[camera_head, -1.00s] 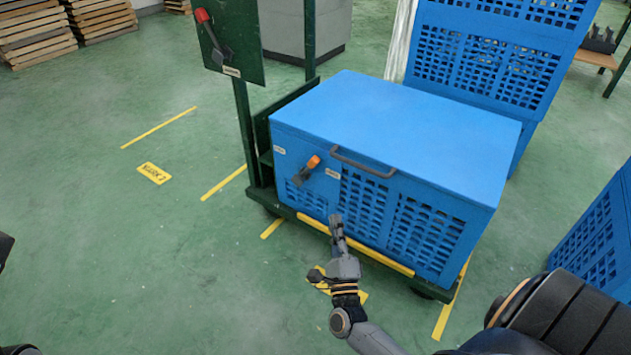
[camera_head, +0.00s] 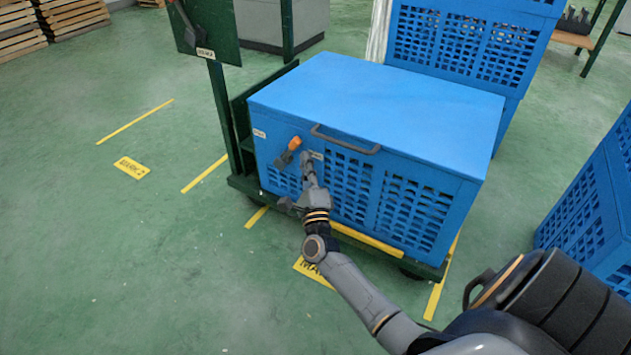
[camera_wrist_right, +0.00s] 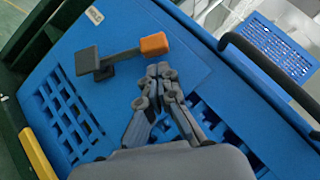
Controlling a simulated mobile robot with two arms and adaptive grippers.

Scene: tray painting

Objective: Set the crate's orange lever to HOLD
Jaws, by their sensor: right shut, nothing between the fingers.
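The blue crate (camera_head: 370,100) sits on a green cart, its slotted front towards me. Its orange-tipped lever (camera_head: 294,143) is on the upper left of the front, with a dark pivot block at its lower left. In the right wrist view the orange tip (camera_wrist_right: 154,44) points right, away from the dark block (camera_wrist_right: 88,60). My right gripper (camera_head: 306,160) is shut and empty, just right of the orange tip, close to the crate front. In the wrist view its fingertips (camera_wrist_right: 161,70) are just below the tip; I cannot tell if they touch. My left gripper is not in view.
A dark handle (camera_head: 345,140) sticks out right of the lever. A green post with a panel (camera_head: 205,30) stands at the left. More blue crates (camera_head: 465,45) are behind. The left floor is clear.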

